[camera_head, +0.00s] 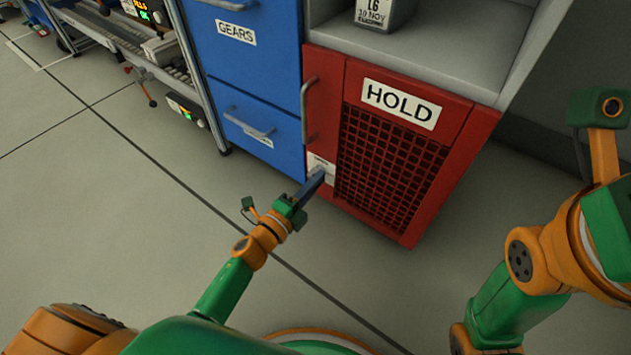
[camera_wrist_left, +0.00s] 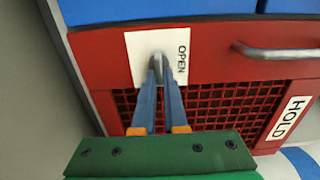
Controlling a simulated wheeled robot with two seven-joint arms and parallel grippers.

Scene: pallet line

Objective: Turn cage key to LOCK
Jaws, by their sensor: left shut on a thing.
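The red cage (camera_head: 400,150) with a mesh door and a HOLD label stands right of centre in the head view. A pale lock plate (camera_head: 322,164) sits low on its left side. In the left wrist view the plate (camera_wrist_left: 137,62) shows the word OPEN. My left gripper (camera_head: 318,176) is at the plate, shut on the small grey key (camera_wrist_left: 156,62), which is mostly hidden between the fingers. The key's exact angle is hard to tell. My right arm (camera_head: 560,250) is at the right edge in the head view; its fingertips do not show.
A cage door handle (camera_head: 306,110) stands out above the plate. Blue drawers (camera_head: 245,50), one labelled GEARS, with handles are to the left. A grey box labelled L6 (camera_head: 385,12) stands on the shelf above the cage. The floor in front is clear.

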